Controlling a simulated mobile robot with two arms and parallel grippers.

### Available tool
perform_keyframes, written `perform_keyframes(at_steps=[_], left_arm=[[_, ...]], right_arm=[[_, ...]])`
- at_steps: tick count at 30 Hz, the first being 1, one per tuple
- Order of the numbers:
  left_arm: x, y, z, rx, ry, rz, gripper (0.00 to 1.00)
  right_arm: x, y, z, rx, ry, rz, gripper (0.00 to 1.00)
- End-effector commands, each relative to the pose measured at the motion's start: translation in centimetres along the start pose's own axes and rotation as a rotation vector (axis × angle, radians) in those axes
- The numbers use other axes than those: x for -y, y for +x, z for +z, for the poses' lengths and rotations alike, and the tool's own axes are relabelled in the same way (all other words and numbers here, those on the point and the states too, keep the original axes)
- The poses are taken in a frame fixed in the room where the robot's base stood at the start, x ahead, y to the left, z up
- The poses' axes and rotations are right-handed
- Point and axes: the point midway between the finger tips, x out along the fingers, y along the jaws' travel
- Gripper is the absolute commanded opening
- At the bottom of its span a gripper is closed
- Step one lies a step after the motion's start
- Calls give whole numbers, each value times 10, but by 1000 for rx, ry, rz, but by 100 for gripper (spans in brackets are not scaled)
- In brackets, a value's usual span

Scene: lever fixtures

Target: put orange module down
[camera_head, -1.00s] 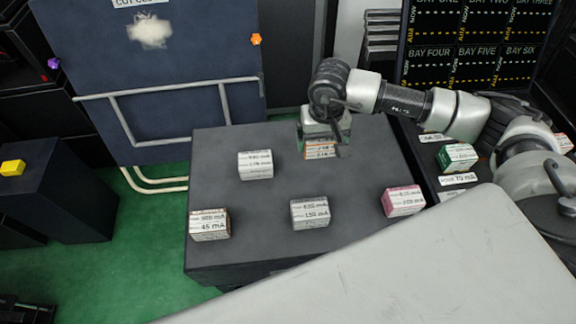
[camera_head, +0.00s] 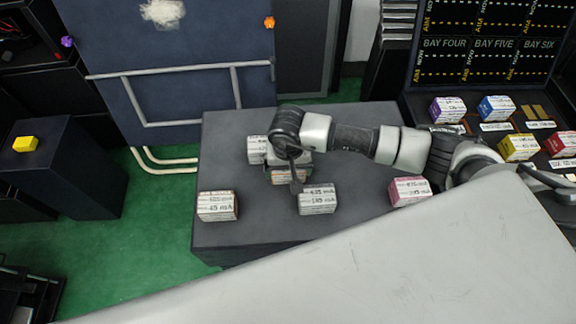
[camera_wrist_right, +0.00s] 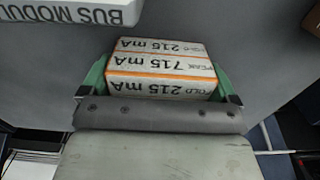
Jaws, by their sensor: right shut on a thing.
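My right gripper (camera_head: 290,166) is shut on the orange module (camera_head: 290,177), a white box with orange stripes. The arm and wrist cover part of the module in the head view. In the right wrist view the module (camera_wrist_right: 161,68) sits between green fingers, its label reading 215 mA and 715 mA upside down. It is over the dark table (camera_head: 262,232), between a back grey-white module (camera_head: 256,146) and a front one (camera_head: 317,199). I cannot tell whether it touches the table top. My left gripper is not in view.
On the table a white module (camera_head: 217,206) stands at front left and a pink one (camera_head: 409,190) at right. Several coloured modules, such as a purple one (camera_head: 448,110), stand on the rack at right. A yellow block (camera_head: 25,144) lies on a dark stand at left.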

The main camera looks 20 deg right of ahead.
Motion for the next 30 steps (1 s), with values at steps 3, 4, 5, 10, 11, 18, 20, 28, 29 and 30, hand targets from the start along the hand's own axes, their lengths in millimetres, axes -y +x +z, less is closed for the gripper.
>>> perform_keyframes(at_steps=[3, 4, 5, 10, 11, 18, 20, 28, 29, 30], left_arm=[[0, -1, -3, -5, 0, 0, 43], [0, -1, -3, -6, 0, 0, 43], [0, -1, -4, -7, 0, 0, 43], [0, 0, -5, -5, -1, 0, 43], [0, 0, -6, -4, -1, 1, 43], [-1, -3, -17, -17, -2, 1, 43], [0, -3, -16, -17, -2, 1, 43], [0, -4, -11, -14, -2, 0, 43], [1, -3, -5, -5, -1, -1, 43], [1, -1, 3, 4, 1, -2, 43]], right_arm=[[0, -1, -1, -2, 0, -2, 64], [0, -1, -1, -2, 0, -2, 64], [0, -1, -1, -2, 0, -2, 64], [0, 1, -1, -2, -1, -2, 64], [0, 1, -1, -2, -1, -2, 64], [0, 2, -1, -2, -1, -1, 100], [0, 2, -1, -2, -1, -1, 100], [0, -1, 0, -1, -1, -1, 100], [0, -2, 0, -1, 0, -1, 100], [0, -8, -2, -5, -1, -2, 100]])
